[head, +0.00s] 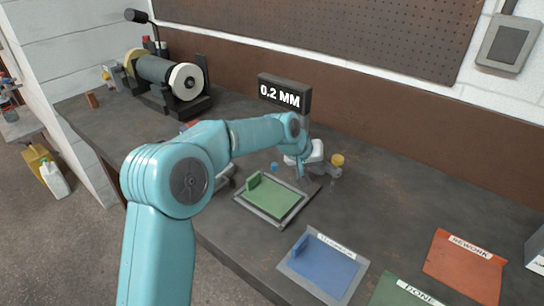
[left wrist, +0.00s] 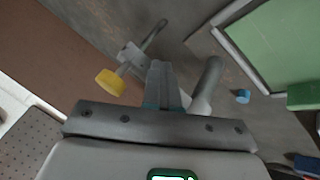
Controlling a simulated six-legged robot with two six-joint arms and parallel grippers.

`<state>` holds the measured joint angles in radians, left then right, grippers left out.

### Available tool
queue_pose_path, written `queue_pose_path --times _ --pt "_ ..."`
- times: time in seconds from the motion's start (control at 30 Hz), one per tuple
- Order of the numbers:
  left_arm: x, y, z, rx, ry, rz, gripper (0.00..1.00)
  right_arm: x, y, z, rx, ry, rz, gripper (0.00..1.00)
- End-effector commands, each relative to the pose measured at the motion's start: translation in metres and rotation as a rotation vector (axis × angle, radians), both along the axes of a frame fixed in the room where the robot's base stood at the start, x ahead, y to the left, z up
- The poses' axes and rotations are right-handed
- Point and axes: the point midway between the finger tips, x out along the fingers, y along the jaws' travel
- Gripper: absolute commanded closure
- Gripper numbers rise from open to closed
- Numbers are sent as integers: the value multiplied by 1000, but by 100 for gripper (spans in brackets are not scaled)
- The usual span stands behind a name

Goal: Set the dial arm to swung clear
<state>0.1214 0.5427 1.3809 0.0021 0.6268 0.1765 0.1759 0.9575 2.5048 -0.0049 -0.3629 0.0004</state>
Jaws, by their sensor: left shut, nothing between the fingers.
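The dial's black readout (head: 283,93) shows "0.2 MM" and stands at the back of the bench, behind my left arm. A yellow knob (head: 337,159) on a grey bracket shows just right of my left gripper (head: 302,170). In the left wrist view the yellow knob (left wrist: 109,82) and a thin grey rod (left wrist: 154,36) join a grey block, left of my shut, empty fingers (left wrist: 160,70). A grey round post (left wrist: 208,78) stands to their right. Whether the fingers touch any of these I cannot tell. My forearm hides part of the stand. My right gripper is out of view.
A green plate (head: 268,198) in a grey frame lies just in front of the gripper. A small blue knob (head: 274,167) is beside it. Blue (head: 322,268), orange (head: 464,268) and green (head: 402,292) trays lie front right. A bench grinder (head: 160,80) stands back left.

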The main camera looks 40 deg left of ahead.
Motion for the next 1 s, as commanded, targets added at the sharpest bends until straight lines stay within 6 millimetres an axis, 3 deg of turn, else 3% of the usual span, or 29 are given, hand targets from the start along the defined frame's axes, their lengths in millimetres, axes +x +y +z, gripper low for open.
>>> queue_pose_path --times 0.63,1.0 --pt "7 -6 6 -3 -19 3 100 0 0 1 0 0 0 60" --pt "0 -6 5 -4 -15 0 100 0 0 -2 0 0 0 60"
